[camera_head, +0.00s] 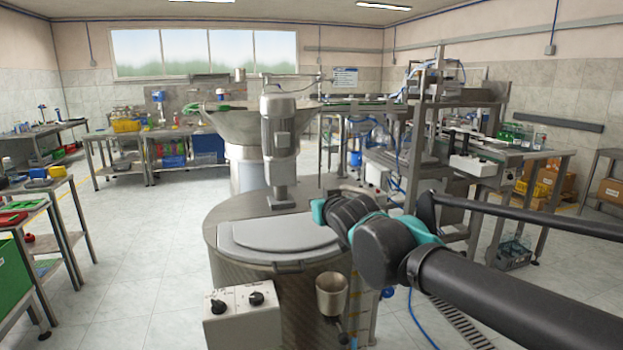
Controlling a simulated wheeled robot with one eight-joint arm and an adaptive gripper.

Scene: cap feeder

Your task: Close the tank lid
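The tank (225,262) is a wide round metal vessel in the middle foreground, with a grey motor (279,140) upright on its top. Its light grey, half-round lid (275,232) is at the front of the tank top. The lid looks flat or nearly flat; I cannot tell whether a small gap is left under its front edge. My black and teal arm comes in from the right and reaches over the right side of the tank, close to the lid's right end. My gripper's fingers do not show, so contact with the lid cannot be seen.
A control box (243,318) with two black knobs and a metal cup (332,293) are on the tank's front. A wide feeder bowl (250,118) stands behind, and a machine frame (440,150) stands at right. Worktables line the left. The floor at left (140,270) is clear.

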